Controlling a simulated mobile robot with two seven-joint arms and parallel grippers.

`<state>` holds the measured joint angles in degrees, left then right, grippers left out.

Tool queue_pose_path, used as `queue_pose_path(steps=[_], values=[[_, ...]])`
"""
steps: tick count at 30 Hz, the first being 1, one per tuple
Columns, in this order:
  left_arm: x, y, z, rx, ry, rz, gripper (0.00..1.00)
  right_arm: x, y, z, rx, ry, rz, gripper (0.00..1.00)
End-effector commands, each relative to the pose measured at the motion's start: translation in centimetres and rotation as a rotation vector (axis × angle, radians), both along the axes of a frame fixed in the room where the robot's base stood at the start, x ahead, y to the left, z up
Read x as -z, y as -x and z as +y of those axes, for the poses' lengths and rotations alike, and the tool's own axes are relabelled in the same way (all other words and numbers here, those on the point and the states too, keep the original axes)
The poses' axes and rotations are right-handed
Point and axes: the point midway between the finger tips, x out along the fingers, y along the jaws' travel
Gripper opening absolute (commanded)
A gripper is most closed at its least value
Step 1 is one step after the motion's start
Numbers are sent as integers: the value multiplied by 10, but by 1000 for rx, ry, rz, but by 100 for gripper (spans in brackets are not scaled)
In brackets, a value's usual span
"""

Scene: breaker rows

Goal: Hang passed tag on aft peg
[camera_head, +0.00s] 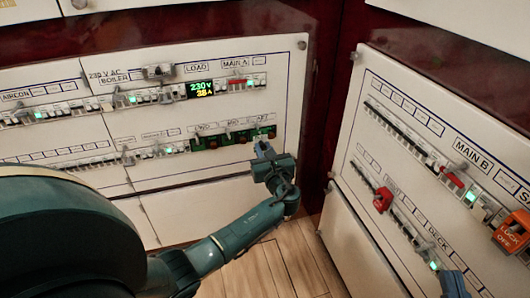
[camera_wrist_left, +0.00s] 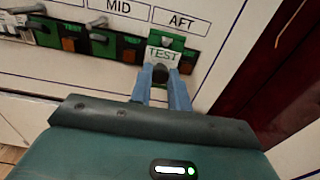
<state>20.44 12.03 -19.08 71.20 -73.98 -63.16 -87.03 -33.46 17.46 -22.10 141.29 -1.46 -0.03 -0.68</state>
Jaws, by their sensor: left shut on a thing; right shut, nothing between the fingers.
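My left gripper (camera_head: 263,150) is at the right end of the lower row on the left panel, under the AFT label. In the left wrist view its blue fingers (camera_wrist_left: 165,84) are shut on a white tag (camera_wrist_left: 163,54) reading TEST. The fingers hide the tag's lower part. The tag is in front of the green AFT unit (camera_wrist_left: 172,40); whether it touches or hangs on the aft peg I cannot tell. My right gripper (camera_head: 455,285) shows only as blue fingertips at the bottom right edge, shut and empty.
The right panel (camera_head: 352,150) carries breaker rows, a red piece (camera_head: 382,199) and an orange LOCK OFF piece (camera_head: 512,232). A dark red strip separates the panels. Wooden floor (camera_head: 265,270) shows below.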

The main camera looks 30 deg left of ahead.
Motion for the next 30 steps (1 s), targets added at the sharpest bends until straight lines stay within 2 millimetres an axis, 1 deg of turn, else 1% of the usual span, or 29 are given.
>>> queue_pose_path(steps=[9,10,18,30], values=[[0,-5,7,0,0,0,0,2,0,0,0,0,0,0],[0,-5,6,0,0,0,20,2,0,0,0,0,0,0],[0,-5,6,0,1,1,43,1,0,0,0,0,-1,0],[0,-5,6,0,1,1,44,3,1,0,0,19,-10,0]])
